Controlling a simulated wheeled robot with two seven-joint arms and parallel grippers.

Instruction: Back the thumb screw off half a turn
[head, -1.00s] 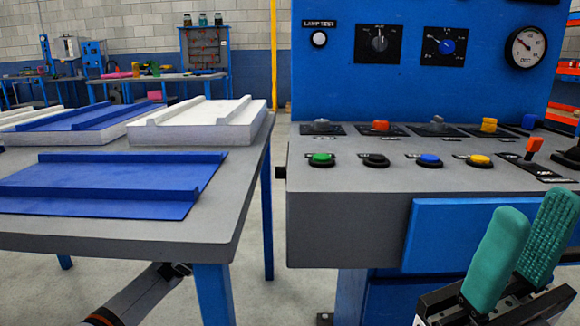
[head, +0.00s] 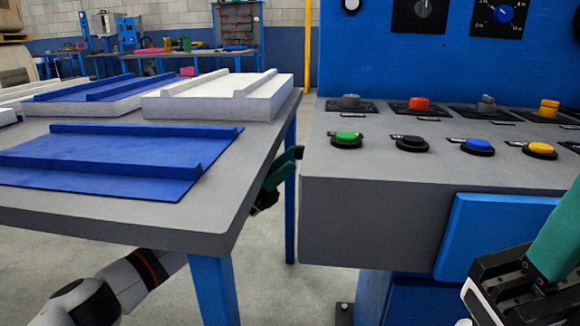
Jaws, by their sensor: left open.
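The thumb screw (head: 298,152) is a small dark knob on the left side face of the grey console (head: 400,185), seen edge-on. My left arm comes in low from the left, under the table, and my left gripper (head: 276,178) is in the gap between table and console. Its teal fingers are close by the screw, just left of and below it. It is open; the table edge hides part of it, and I cannot tell whether it touches the screw. My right gripper (head: 548,250) is at the lower right, with one teal finger showing and the rest cut off.
The grey table (head: 130,225) on the left carries blue and white panels (head: 215,100); its edge and leg stand close to my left arm. The console top has several coloured buttons and switches. A blue panel (head: 490,240) is on its front.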

